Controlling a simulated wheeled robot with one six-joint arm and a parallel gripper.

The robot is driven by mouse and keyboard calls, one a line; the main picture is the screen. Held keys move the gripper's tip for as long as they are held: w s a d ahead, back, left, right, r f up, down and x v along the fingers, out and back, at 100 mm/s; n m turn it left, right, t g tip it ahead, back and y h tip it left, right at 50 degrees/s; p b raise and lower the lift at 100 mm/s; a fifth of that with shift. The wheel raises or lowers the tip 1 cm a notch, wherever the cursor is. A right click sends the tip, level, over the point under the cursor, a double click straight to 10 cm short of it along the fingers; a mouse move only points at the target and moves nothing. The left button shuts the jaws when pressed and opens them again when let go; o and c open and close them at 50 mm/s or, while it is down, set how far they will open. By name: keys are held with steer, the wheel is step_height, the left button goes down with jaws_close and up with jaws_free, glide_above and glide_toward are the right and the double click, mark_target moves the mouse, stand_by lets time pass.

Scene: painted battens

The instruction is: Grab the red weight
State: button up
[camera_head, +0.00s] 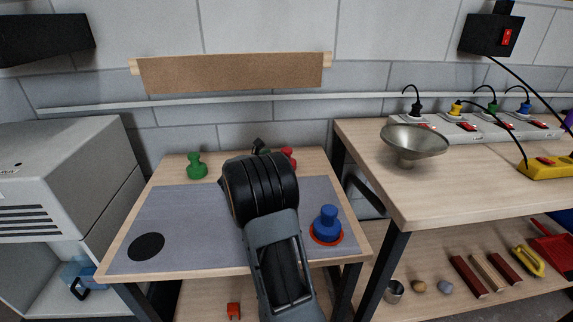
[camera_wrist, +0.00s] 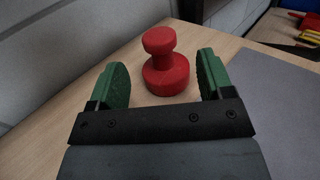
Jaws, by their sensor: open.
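The red weight (camera_wrist: 166,72) stands upright on the wooden table, with a knob on top of a wider round base. In the wrist view it is ahead of my gripper (camera_wrist: 163,80), roughly centred between the two green fingers. The fingers are apart and nothing is gripped. In the head view the red weight (camera_head: 289,156) is mostly hidden behind my arm at the table's back.
A green weight (camera_head: 196,166) stands at the back left. A blue weight (camera_head: 326,223) stands on a red circle at the right of the grey mat (camera_head: 185,220). A black circle (camera_head: 146,247) lies front left. The wall is close behind the table.

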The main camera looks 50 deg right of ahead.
mark_target(285, 150)
steer(key=shift+w+d+f+b, duration=0.1)
steer(key=shift+w+d+b, duration=0.1)
steer(key=shift+d, duration=1.25)
steer(key=shift+w+d+f+b, duration=0.1)
steer(key=shift+d+b, duration=0.1)
steer(key=shift+d, duration=1.2)
steer(key=shift+c, duration=0.5)
jaws_close()
steer(key=shift+r, duration=0.15)
